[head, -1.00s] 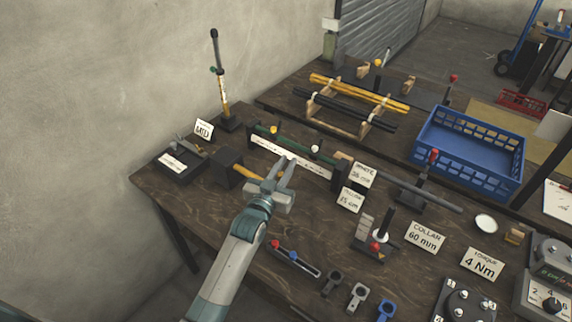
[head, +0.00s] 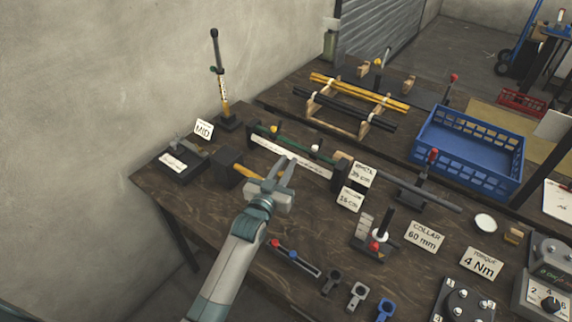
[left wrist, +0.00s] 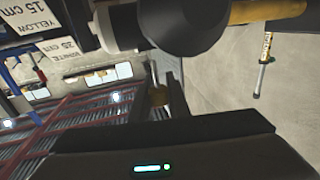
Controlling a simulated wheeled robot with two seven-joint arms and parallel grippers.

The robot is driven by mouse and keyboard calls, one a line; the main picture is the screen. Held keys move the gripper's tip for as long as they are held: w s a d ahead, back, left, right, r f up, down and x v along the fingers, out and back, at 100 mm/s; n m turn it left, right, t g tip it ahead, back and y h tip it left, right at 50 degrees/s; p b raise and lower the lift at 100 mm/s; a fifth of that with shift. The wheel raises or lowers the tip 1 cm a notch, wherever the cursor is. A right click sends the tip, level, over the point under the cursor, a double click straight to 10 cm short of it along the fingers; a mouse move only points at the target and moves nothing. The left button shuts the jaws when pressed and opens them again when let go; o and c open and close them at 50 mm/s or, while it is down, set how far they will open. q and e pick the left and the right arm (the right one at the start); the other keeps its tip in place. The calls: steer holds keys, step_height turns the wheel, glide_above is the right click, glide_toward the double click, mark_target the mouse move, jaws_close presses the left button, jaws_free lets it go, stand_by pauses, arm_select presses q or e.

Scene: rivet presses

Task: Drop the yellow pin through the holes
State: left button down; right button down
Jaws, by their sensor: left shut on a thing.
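A small yellow knob (head: 273,129) stands on the green rail (head: 262,137) behind my left gripper; I cannot tell whether it is the yellow pin, and no holes are clear. My left gripper (head: 286,170) is over the near part of the bench, in front of the rail. It is shut on a mallet-like tool with a yellow handle (head: 248,172) and a dark block head to its left. The grasp itself is partly hidden. In the left wrist view the yellow handle (left wrist: 265,10) is at upper right, beside a large dark round part. My right gripper is not in view.
A white knob (head: 315,148) is farther along the rail. Label cards (head: 351,198) stand right of the gripper. An upright post (head: 219,80) is at the far left. A blue crate (head: 468,150) and a rack of yellow and black rods (head: 350,105) are behind.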

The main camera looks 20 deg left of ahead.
arm_select(q)
steer(key=shift+f+b, duration=0.3)
steer(key=shift+f, duration=0.1)
steer(key=shift+f+b, duration=0.5)
steer(key=shift+f, duration=0.3)
steer(key=shift+f+b, duration=0.5)
steer(key=shift+f, duration=0.35)
steer(key=c, duration=1.6)
jaws_free()
steer(key=s+b, duration=0.1)
steer(key=s, duration=0.4)
steer(key=s+a+b, duration=0.1)
steer(key=s, duration=0.5)
steer(key=s+a+b, duration=0.1)
steer(key=s+b, duration=0.1)
steer(key=s, duration=0.4)
steer(key=shift+s, duration=0.15)
